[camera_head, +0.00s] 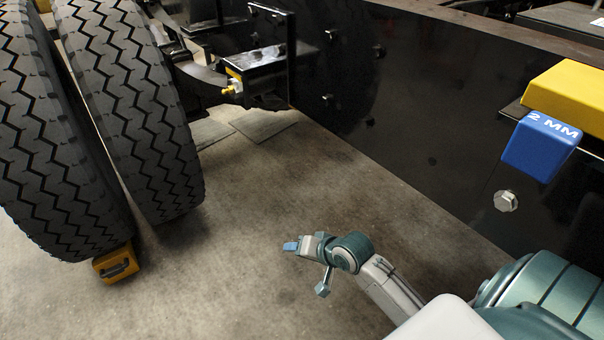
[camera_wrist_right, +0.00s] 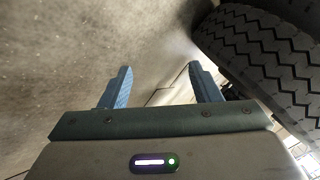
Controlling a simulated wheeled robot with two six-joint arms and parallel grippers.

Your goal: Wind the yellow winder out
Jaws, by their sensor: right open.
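A small yellow fitting with a pale tip (camera_head: 232,87) sticks out below a black bracket, beside the wheels at the top of the head view; it may be the winder, but it is too small to be sure. My right gripper (camera_head: 291,246) is over the bare floor in the head view, well below and right of the fitting and apart from it. In the right wrist view its two blue fingers (camera_wrist_right: 163,88) are spread with nothing between them. No clear winder shows in the wrist view. My left gripper is not in view.
Two large black tyres (camera_head: 125,100) stand at left, with a yellow chock (camera_head: 116,262) at their foot. A black chassis rail (camera_head: 430,115) runs along the right. A yellow block (camera_head: 568,95) and a blue "2 MM" block (camera_head: 541,146) sit there. The floor between is clear.

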